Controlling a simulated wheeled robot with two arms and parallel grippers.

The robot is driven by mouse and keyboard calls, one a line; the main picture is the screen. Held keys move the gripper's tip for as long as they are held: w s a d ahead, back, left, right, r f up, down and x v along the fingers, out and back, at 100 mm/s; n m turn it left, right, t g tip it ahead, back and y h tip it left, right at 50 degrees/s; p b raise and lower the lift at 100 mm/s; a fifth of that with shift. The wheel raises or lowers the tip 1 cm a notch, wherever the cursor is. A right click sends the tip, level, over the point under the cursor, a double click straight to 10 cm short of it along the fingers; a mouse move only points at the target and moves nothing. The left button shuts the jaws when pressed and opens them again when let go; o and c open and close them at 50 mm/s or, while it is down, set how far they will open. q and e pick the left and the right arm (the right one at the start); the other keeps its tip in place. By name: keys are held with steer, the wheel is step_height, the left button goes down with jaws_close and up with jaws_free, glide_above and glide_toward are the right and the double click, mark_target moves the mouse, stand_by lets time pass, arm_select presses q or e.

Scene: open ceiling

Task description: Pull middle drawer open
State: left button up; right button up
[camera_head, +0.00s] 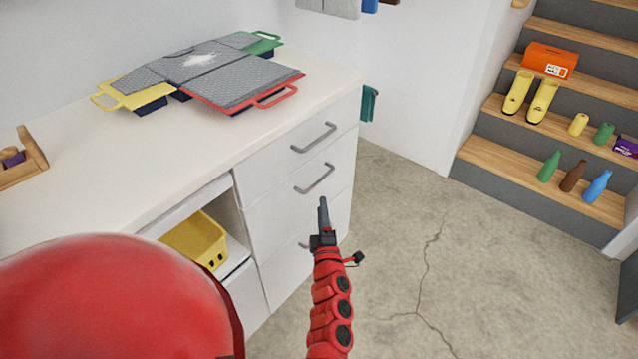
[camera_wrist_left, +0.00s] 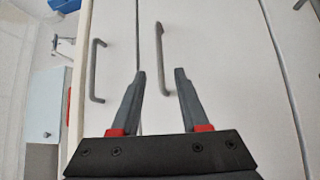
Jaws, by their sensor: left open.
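A white cabinet has a stack of drawers with grey bar handles. The middle drawer (camera_head: 281,205) is shut, and its handle (camera_head: 315,180) sits below the top drawer's handle (camera_head: 313,138). My left gripper (camera_head: 322,205) is open, in front of the drawers just below the middle handle in the head view. In the left wrist view the picture is turned sideways. There the middle handle (camera_wrist_left: 161,50) shows between my two open fingertips (camera_wrist_left: 160,72); I cannot tell whether they touch it. The lower handle is partly hidden by my gripper in the head view. My right gripper is not in view.
The white countertop (camera_head: 100,165) holds a grey folding board (camera_head: 215,72) with coloured handles and a wooden box (camera_head: 20,165). A yellow basket (camera_head: 196,240) sits in an open shelf. Wooden stairs (camera_head: 580,75) with bottles stand right. The floor (camera_head: 400,230) before the drawers is clear.

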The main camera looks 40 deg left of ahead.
mark_target(319, 180)
arm_select(q)
steer(key=x, duration=1)
steer(key=shift+w+a+r, duration=0.15)
jaws_close()
stand_by(1.0)
